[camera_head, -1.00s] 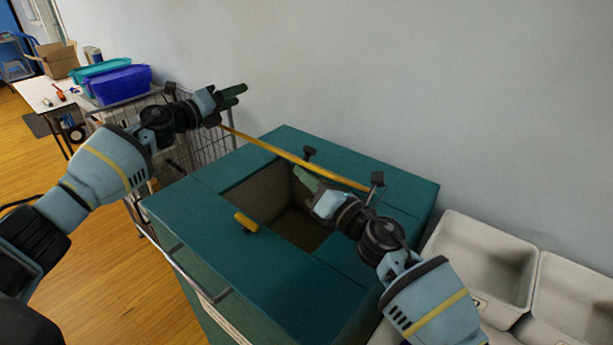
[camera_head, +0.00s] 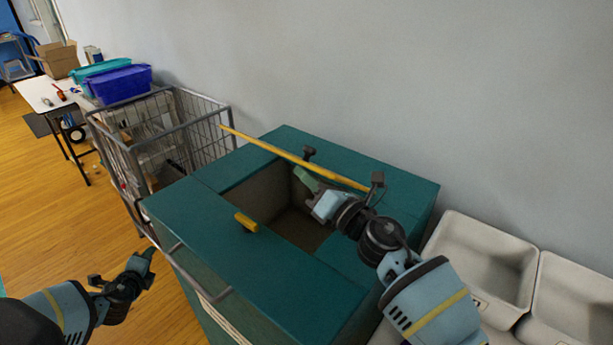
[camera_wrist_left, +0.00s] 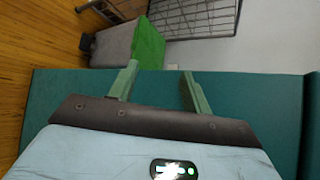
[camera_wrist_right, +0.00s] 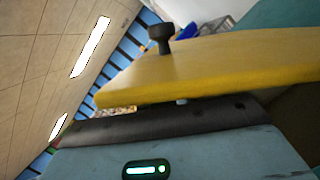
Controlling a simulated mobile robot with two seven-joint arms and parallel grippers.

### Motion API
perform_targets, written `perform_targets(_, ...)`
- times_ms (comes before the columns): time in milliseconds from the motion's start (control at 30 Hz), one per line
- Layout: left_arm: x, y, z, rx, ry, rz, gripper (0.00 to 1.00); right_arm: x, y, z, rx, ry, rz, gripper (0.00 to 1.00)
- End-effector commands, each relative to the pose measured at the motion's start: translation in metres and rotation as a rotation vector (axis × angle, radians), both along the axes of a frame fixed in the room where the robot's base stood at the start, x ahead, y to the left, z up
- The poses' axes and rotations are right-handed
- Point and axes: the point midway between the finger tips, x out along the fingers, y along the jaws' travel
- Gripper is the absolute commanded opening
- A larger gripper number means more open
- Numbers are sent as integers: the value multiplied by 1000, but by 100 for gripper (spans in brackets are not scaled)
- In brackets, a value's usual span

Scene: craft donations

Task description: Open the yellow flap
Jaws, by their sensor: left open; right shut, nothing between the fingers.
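The yellow flap (camera_head: 295,158) stands up edge-on at the back of the square opening in the teal box (camera_head: 325,282). The opening is uncovered and its dark inside shows. My right gripper (camera_head: 305,180) is shut and empty, just in front of the flap at the opening. In the right wrist view the yellow flap (camera_wrist_right: 220,68) fills the space before the gripper, with a dark knob (camera_wrist_right: 160,36) on it; the fingertips are hidden there. My left gripper (camera_head: 147,264) is low at the left, beside the box. In the left wrist view its fingers (camera_wrist_left: 158,88) are open and empty.
A yellow-topped catch (camera_head: 246,222) sits at the opening's front edge. A wire cart (camera_head: 190,130) stands left of the box, and pale grey bins (camera_head: 480,262) stand at the right. A wall is close behind. Floor is free at the left.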

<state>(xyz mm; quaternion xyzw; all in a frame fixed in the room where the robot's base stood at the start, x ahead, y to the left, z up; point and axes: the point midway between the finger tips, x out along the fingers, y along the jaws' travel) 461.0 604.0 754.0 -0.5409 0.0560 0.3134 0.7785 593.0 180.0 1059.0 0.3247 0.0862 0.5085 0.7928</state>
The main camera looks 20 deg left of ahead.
Motion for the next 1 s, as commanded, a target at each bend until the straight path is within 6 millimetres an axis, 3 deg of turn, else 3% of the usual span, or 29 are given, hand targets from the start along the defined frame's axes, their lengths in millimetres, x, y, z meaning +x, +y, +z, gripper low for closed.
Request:
perform_targets(33, -15, -32, -29, -78, 29, -8, 48, 0, 0, 0, 0, 0, -1, 0)
perform_targets(200, -65, -133, -94, -370, 98, 13, 48, 0, 0, 0, 0, 0, -1, 0)
perform_targets(400, -133, -244, -134, -732, 160, 105, 48, 0, 0, 1, 0, -1, -2, 0)
perform_targets(600, -196, -331, -139, -1065, 184, 255, 48, 0, 0, 1, 0, -1, -1, 0)
perform_targets(700, -224, -362, -132, -1215, 178, 351, 48, 0, 0, 1, 0, -1, -1, 0)
perform_targets(833, -255, -389, -117, -1382, 147, 483, 48, 0, 0, 1, 0, -1, -1, 0)
perform_targets(1000, -282, -403, -99, -1526, 89, 635, 48, 0, 0, 1, 0, -1, -1, 0)
